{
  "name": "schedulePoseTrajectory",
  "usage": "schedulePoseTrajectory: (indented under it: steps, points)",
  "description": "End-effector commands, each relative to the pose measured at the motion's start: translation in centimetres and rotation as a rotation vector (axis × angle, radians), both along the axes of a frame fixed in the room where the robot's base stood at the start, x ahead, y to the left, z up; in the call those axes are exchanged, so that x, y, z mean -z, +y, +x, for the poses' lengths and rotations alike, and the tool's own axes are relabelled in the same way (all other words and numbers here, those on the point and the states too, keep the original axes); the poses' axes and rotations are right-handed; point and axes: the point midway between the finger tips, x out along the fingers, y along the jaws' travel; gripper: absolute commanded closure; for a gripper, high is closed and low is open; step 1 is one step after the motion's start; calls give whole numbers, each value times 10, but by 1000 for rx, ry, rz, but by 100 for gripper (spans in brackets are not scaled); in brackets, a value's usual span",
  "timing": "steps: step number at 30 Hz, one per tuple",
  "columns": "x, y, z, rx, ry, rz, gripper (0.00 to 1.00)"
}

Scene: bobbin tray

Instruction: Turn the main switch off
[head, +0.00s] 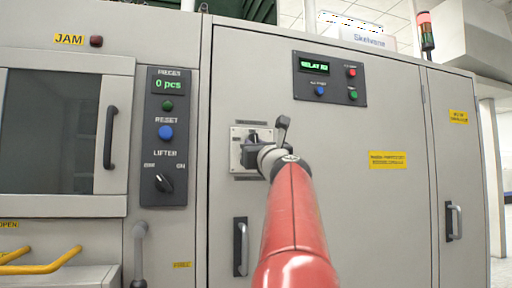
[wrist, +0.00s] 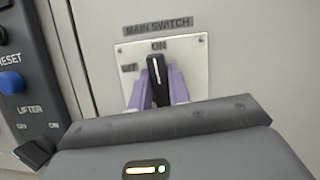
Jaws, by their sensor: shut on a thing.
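The main switch shows in the wrist view as a black handle (wrist: 156,66) with a white line, on a pale square plate (wrist: 192,55) under a MAIN SWITCH label. The handle stands upright, its line pointing to ON at the top. A second, blurred label (wrist: 129,68) sits at the plate's left. My gripper (wrist: 158,92) is shut on the handle, one purple finger on each side. In the head view the plate (head: 237,163) is on the grey cabinet door, and my gripper (head: 257,150) and wrist hide most of the switch.
Left of the switch is a dark panel (head: 166,100) with a blue reset button and a lifter knob (head: 164,182). A panel with lit display (head: 330,78) is above right. Door handles (head: 240,246) and (head: 453,222) stick out. Yellow bars (head: 40,265) are at lower left.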

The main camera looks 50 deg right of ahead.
Motion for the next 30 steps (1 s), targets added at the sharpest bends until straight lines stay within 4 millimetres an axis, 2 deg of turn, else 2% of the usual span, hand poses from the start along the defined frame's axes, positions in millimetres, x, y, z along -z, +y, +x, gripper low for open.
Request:
schedulePoseTrajectory:
  steps: [30]
  points:
    - [4,6,4,-1,447,-808,100]
